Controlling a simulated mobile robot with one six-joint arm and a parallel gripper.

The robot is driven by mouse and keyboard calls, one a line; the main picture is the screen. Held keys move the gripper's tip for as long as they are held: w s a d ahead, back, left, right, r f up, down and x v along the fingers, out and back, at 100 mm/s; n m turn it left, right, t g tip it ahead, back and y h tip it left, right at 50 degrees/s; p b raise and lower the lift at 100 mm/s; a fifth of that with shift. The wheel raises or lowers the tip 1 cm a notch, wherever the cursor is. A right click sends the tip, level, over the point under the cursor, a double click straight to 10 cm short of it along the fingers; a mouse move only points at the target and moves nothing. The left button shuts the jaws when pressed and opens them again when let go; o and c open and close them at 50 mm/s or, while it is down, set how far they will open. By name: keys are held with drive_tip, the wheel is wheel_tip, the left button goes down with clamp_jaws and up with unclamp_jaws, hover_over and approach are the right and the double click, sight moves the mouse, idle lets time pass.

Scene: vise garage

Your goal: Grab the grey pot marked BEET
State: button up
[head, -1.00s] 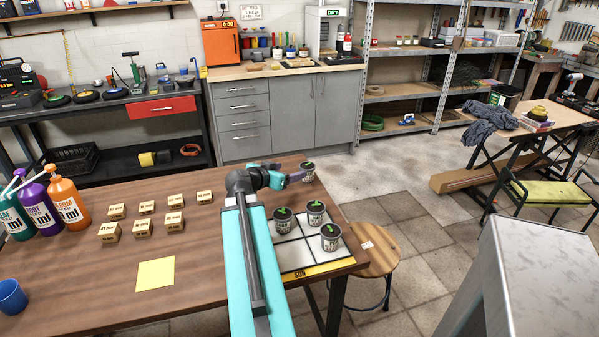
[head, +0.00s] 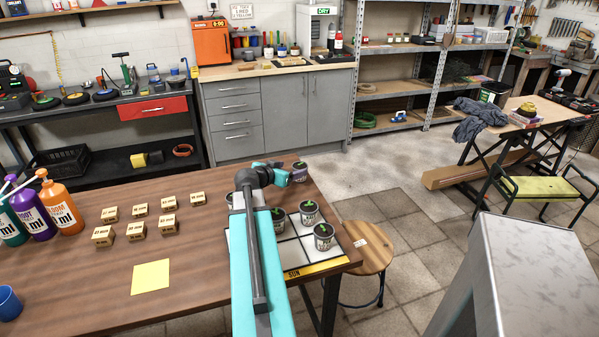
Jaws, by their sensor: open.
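Several small grey pots with green sprouts stand on the right end of the wooden table (head: 200,262). One pot (head: 299,173) stands alone near the table's back right edge. Others stand on or by the white gridded tray marked SUN: a middle pot (head: 309,213), a front right pot (head: 323,237) and a pot beside my arm (head: 279,218). The labels are too small to read, so I cannot tell which says BEET. My gripper (head: 290,176) is open, right at the lone back pot; its fingers are partly hidden.
Several small labelled boxes (head: 136,231), a yellow note (head: 150,277), pump bottles (head: 63,207) and a blue cup (head: 9,303) stand to the left on the table. A round wooden stool (head: 367,250) stands at the table's right. The table's front middle is clear.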

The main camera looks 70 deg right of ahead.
sight(300, 166)
drive_tip(key=shift+x, duration=1.05)
drive_tip(key=shift+p+x, duration=1.2)
drive_tip(key=shift+x, duration=1.4)
drive_tip(key=shift+s, duration=0.2)
drive_tip(key=c, duration=1.2)
drive_tip(key=shift+r, duration=0.2)
